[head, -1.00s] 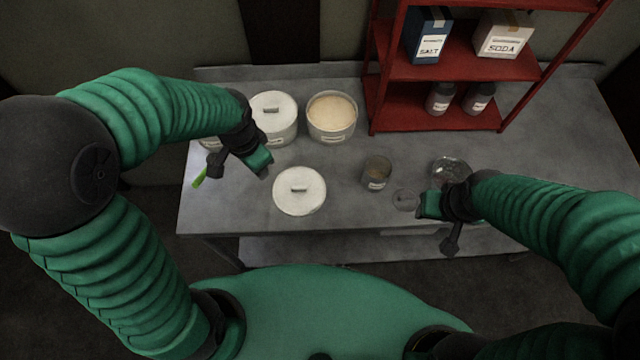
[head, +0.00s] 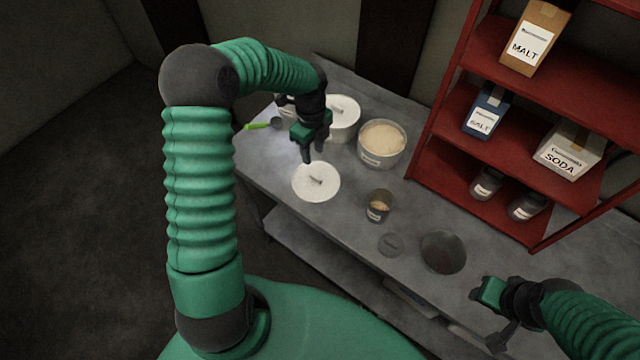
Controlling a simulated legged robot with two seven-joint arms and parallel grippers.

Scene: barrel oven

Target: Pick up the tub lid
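The tub lid (head: 330,191), a white disc with a small bar handle on top, lies flat on the grey table near its front edge. The open tub (head: 381,158), filled with pale tan stuff, stands behind it to the right. My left gripper (head: 314,155) points down just above the far side of the lid. Its two dark fingers are apart with nothing between them, and they look clear of the handle. My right gripper (head: 482,293) is off the table's front edge at lower right; its fingers are too unclear to read.
A lidded white tub (head: 343,120) stands close behind my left gripper. A green-handled scoop (head: 262,125) lies to the left. A small jar (head: 378,206), a flat grey disc (head: 390,244) and a round glass bowl (head: 443,251) are to the right. A red shelf (head: 470,205) stands behind.

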